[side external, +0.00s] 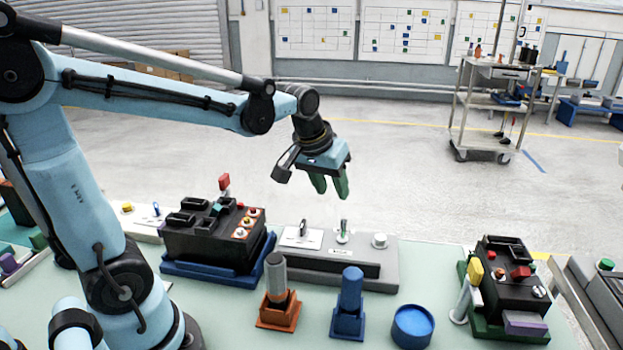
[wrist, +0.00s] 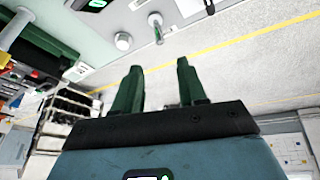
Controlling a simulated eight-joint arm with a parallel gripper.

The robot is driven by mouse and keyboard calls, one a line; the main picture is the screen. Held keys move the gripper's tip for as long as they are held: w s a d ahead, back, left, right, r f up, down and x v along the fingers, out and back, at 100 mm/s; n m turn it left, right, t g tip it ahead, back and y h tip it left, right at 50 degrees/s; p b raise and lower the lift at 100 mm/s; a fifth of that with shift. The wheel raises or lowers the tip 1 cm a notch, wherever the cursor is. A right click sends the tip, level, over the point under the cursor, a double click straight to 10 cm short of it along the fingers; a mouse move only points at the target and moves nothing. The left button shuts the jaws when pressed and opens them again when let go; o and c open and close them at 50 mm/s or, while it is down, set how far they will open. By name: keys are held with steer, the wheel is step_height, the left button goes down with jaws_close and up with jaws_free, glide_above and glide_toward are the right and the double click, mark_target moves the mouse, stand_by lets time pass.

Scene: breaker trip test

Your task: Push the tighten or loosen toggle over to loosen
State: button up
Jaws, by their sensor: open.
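A grey control box (side external: 340,272) stands at the back of the bench. On its top are a small upright lever with a green tip (side external: 343,231), a pale round knob (side external: 380,240) and a white plate (side external: 296,239) with a small lever. The green-tipped lever (wrist: 156,28) and the knob (wrist: 123,41) also show in the wrist view. The markings are too small to read, so I cannot tell which lever is the tighten or loosen toggle or which way it leans. My gripper (side external: 331,188) is open and empty, above the box and apart from it; its green fingers (wrist: 159,68) point down.
A black unit on a blue base (side external: 212,240) stands left of the box. In front are an orange-based grey cylinder (side external: 276,282), a blue cylinder (side external: 350,295) and a blue round container (side external: 412,326). Another black unit (side external: 508,280) stands right. Air around my gripper is clear.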

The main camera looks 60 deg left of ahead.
mark_target(344, 220)
steer(key=x, duration=1.2)
jaws_close()
stand_by(0.3)
